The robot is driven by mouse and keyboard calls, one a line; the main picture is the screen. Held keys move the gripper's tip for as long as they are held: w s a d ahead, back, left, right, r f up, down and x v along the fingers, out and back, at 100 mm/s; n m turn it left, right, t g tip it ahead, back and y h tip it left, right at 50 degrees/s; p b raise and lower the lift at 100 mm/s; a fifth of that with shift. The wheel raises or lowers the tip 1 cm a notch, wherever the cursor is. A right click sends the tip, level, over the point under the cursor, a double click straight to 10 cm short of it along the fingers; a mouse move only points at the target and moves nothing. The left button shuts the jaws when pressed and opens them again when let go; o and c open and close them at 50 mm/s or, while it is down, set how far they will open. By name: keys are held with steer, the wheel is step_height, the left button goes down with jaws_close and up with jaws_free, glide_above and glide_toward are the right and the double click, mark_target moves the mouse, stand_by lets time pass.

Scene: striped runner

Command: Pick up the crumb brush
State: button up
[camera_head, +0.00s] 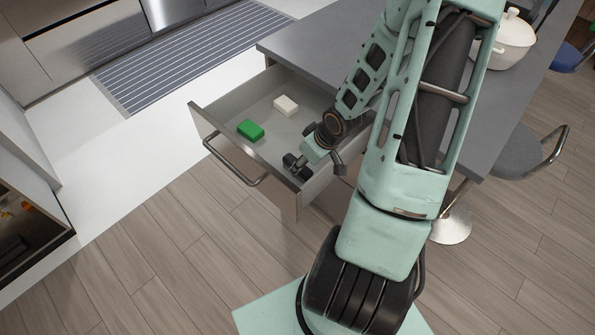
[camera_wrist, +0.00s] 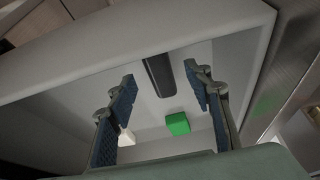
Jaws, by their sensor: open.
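A dark, elongated object, which looks like the crumb brush (camera_wrist: 157,76), lies in the open drawer (camera_head: 207,121). In the wrist view it shows between the fingertips of my gripper (camera_wrist: 161,74). The two fingers stand apart with nothing held; I cannot tell how far they are above the object. In the head view my gripper (camera_head: 316,164) is over the drawer's front right corner. There the arm and gripper hide part of the drawer, and I cannot clearly tell the brush from the fingers.
A green block (camera_head: 250,130) and a white block (camera_head: 286,105) lie in the drawer, apart from the gripper. A stool (camera_head: 520,147) stands right.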

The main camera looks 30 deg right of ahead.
steer(key=x, duration=0.2)
steer(key=b+x, duration=0.1)
steer(key=x, duration=0.2)
steer(key=shift+w+r, duration=0.15)
steer(key=shift+w, duration=0.2)
steer(key=shift+w+f+b, duration=0.2)
steer(key=shift+f+b, duration=0.1)
steer(key=shift+f, duration=0.2)
steer(key=shift+f, duration=0.25)
jaws_close()
steer(key=shift+r, duration=0.1)
step_height(320, 180, up, 10)
steer(key=p, duration=0.4)
steer(key=shift+a+r, duration=0.1)
steer(key=shift+r, duration=0.1)
